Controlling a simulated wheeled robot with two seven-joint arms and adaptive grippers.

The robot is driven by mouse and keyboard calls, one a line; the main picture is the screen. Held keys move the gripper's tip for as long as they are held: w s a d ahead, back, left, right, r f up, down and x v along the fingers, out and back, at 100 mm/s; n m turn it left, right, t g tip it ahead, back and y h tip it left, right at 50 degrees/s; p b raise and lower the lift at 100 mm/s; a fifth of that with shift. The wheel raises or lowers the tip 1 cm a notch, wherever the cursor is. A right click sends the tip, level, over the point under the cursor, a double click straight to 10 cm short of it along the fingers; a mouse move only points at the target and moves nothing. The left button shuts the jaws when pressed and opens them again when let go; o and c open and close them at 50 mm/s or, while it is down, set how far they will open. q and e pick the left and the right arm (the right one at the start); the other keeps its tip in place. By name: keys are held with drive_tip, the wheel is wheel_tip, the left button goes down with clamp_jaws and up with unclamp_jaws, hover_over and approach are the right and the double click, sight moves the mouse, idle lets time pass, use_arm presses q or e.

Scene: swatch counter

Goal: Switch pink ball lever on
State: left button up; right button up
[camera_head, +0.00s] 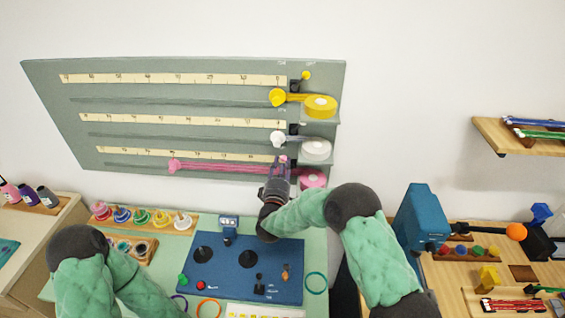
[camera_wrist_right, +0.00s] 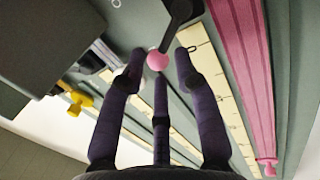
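The pink ball (camera_wrist_right: 158,61) sits on the end of a dark lever (camera_wrist_right: 181,14) in the right wrist view. My right gripper (camera_wrist_right: 159,72) is open, with its purple fingers spread around the ball. I cannot tell whether any finger touches the ball. In the head view my right gripper (camera_head: 283,162) is at the right end of the lowest row of the wall board, beside the pink reel (camera_head: 313,179), and hides the pink ball lever. My left arm comes in at the lower left of the head view, and its gripper is out of the picture.
The grey-green board (camera_head: 200,69) carries rulers and slots. A pink strip (camera_head: 215,167) is drawn out along the lowest row. A yellow reel (camera_head: 320,106) and a white reel (camera_head: 316,149) sit above. A blue control panel (camera_head: 220,283) lies on the counter below.

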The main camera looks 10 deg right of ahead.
drive_tip(key=v, duration=1)
drive_tip(key=shift+f, duration=0.1)
